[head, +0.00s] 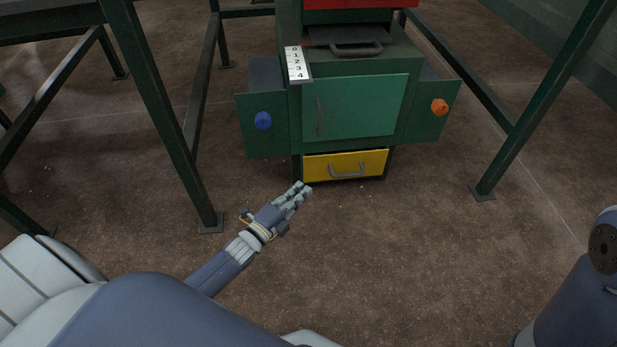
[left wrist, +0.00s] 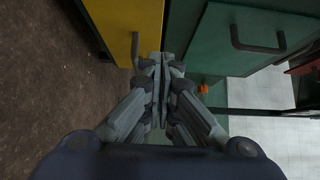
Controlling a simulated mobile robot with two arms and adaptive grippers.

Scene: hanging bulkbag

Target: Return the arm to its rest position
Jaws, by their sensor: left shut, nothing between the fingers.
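My left gripper (head: 301,190) reaches forward from the lower left, low in front of the yellow drawer (head: 318,167) of the green cabinet. Its fingers are closed together with nothing between them. In the left wrist view the shut fingers (left wrist: 158,75) point towards the cabinet, with the yellow drawer (left wrist: 120,22) at upper left and the green door (left wrist: 228,50) at right. I cannot tell from these views whether the fingertips touch the cabinet. My right arm (head: 580,300) shows only in part at the lower right; its gripper is out of view.
The green cabinet has a closed door (head: 365,107), a blue knob (head: 263,121), an orange knob (head: 439,107) and a number plate (head: 297,63). Dark green frame legs (head: 165,110) stand left and right (head: 550,95). The brown floor (head: 400,250) in front is clear.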

